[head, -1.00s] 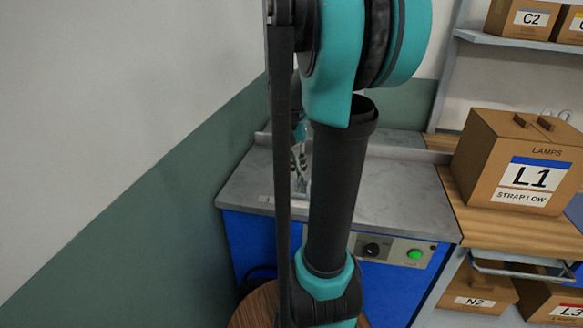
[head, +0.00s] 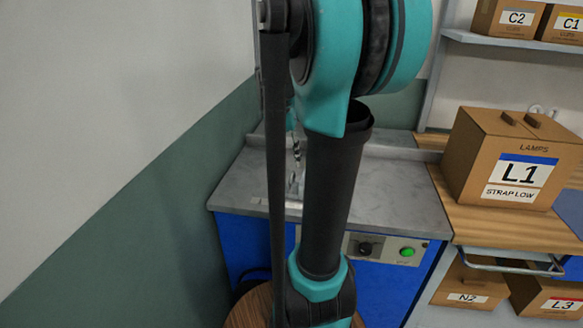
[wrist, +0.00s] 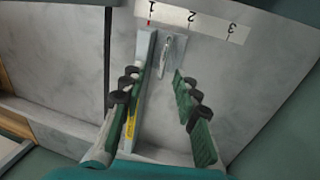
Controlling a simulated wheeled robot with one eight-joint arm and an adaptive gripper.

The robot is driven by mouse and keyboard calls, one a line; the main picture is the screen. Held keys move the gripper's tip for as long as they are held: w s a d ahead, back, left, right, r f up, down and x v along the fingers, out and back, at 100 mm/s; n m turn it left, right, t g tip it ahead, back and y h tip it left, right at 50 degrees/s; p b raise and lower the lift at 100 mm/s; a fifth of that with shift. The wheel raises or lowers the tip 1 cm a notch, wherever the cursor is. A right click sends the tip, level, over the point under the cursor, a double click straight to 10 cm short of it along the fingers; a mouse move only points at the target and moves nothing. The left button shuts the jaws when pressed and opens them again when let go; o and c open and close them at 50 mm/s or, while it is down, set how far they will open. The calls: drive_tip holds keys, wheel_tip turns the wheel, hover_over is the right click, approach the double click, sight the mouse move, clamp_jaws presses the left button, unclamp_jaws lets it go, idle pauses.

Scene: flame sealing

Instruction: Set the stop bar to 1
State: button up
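In the wrist view the stop bar (wrist: 146,80) is a long narrow grey metal bar with a yellow label near its lower end. Its upper end is by the red mark under the 1 on the white number strip (wrist: 190,18), which reads 1, 2 and 3. A small metal plate with a pin (wrist: 168,55) lies just right of the bar. My gripper (wrist: 157,92) is open, its fingers apart on either side of the bar. The left finger is close to the bar; I cannot tell if they touch. In the head view my arm hides most of the gripper.
The grey worktop (head: 400,190) sits on a blue cabinet with a panel bearing a black knob (head: 365,248) and a green button (head: 407,252). A wall stands close on the left. A cardboard L1 box (head: 510,165) stands on the wooden bench at right.

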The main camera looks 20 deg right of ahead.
wheel_tip(320, 180, up, 8)
drive_tip(key=a, duration=0.1)
drive_tip(key=shift+w+a, duration=0.15)
drive_tip(key=shift+w, duration=0.3)
